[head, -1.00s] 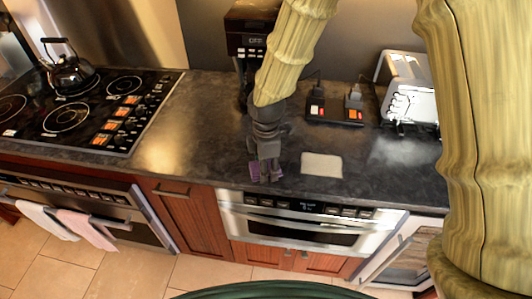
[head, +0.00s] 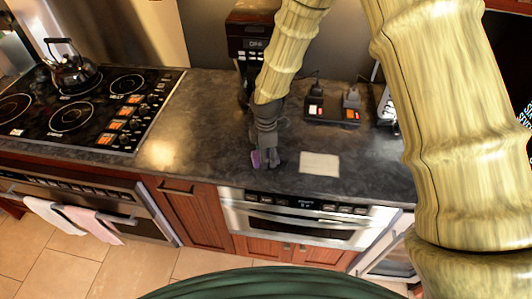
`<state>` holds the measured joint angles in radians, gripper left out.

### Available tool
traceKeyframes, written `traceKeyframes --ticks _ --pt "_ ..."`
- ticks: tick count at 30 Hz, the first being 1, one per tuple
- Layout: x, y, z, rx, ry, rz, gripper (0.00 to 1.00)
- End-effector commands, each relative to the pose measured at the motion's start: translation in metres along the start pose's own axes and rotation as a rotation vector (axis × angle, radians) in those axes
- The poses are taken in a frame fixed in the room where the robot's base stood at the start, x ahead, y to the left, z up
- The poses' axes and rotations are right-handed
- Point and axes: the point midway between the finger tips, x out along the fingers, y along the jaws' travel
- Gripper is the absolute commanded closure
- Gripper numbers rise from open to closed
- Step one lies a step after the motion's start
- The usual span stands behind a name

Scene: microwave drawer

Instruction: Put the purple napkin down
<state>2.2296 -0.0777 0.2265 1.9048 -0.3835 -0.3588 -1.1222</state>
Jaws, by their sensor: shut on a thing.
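The purple napkin (head: 257,159) shows as a small purple patch at the fingertips of my gripper (head: 265,160) in the head view. My gripper points down over the dark countertop (head: 205,150), near its front edge and above the microwave drawer. It is shut on the napkin. Part of the napkin is hidden by the fingers. I cannot tell whether the napkin touches the counter.
A cream cloth or pad (head: 320,163) lies flat just right of my gripper. A black coffee machine (head: 250,45) and a dark tray with small devices (head: 333,110) stand behind. The stove (head: 75,110) with a kettle (head: 70,68) is at left. Counter left of my gripper is clear.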

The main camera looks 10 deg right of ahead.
Motion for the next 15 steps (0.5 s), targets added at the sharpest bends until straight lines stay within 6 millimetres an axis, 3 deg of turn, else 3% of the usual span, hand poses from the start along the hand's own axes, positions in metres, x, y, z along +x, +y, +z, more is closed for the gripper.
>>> traceKeyframes --ticks 15 --pt "0.0084 0.0001 -0.0002 0.000 0.001 0.000 0.82"
